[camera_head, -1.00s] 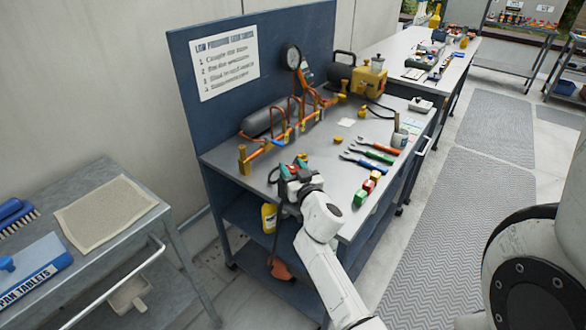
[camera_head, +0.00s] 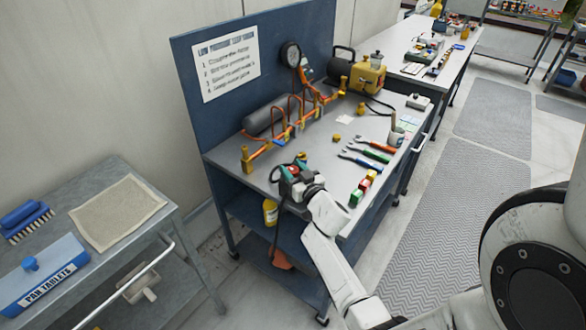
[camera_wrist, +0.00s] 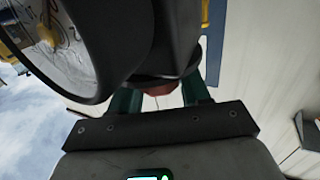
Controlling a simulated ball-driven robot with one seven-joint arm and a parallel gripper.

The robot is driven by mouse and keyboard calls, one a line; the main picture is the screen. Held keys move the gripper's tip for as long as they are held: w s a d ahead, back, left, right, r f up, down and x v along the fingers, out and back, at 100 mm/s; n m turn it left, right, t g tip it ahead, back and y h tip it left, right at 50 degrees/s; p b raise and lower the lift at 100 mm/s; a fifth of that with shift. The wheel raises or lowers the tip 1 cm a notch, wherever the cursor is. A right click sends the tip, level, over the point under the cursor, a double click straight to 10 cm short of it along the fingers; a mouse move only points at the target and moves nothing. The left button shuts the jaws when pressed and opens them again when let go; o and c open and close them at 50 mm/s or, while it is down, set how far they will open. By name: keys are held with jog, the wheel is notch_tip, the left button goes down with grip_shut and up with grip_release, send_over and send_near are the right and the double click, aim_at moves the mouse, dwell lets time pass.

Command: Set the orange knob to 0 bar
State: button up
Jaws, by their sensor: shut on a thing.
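The dial gauge (camera_head: 291,55) stands upright at the back of the workbench, with an orange part (camera_head: 305,74) just below and to its right. I cannot tell for sure that this is the orange knob, and no bar scale is readable. My gripper (camera_head: 291,175) is over the bench's front left edge, well apart from the gauge. In the wrist view, my gripper (camera_wrist: 160,95) is shut on a dark thing with a round black rim and a glassy face (camera_wrist: 60,45). Its lower part, between the fingers, is mostly hidden.
An orange and brass pipe manifold (camera_head: 285,135) lies behind my gripper, with a grey cylinder (camera_head: 266,122). A yellow pump (camera_head: 369,78) stands farther back. A grey cart (camera_head: 165,225) is at left.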

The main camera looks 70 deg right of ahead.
jog(key=o, duration=0.9)
jog(key=shift+o, duration=0.2)
jog(key=shift+s, duration=0.1)
jog(key=p+v, duration=0.1)
jog(key=v, duration=0.9)
jog(key=shift+s+a, duration=0.2)
jog(key=shift+a, duration=0.05)
jog(key=shift+w, duration=0.1)
